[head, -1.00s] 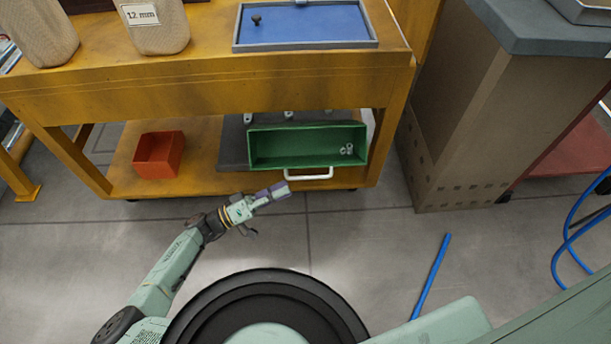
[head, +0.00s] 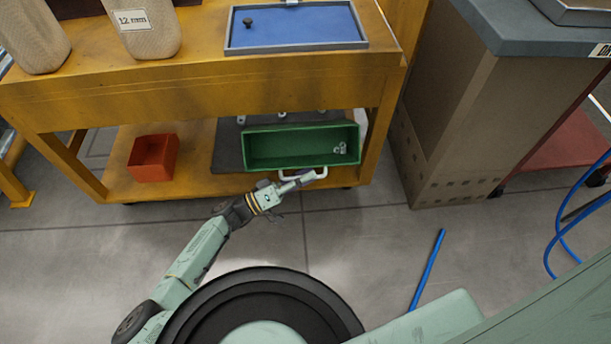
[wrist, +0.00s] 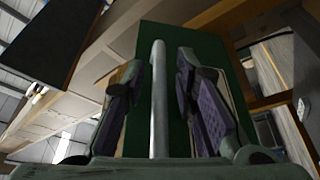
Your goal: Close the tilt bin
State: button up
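The tilt bin is a green open-topped box (head: 300,132) on the lower shelf of the yellow cart, tipped out so its inside shows. A few small metal pieces (head: 341,148) lie at its right end. A white handle (head: 284,177) is on its front. My gripper (head: 312,178) is at the handle and covers part of it in the head view. In the wrist view, the handle bar (wrist: 158,110) stands between the two purple-padded fingers, with a gap on each side. The bin's green front (wrist: 144,65) is behind it. My gripper is open.
An orange-red box (head: 153,158) sits left of the bin on the lower shelf. A blue tray (head: 295,26) and beige containers (head: 145,28) are on the cart top. A cabinet (head: 440,120) stands at right. A blue rod (head: 428,270) lies on the floor.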

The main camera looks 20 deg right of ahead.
grip_shut()
dwell(0.6)
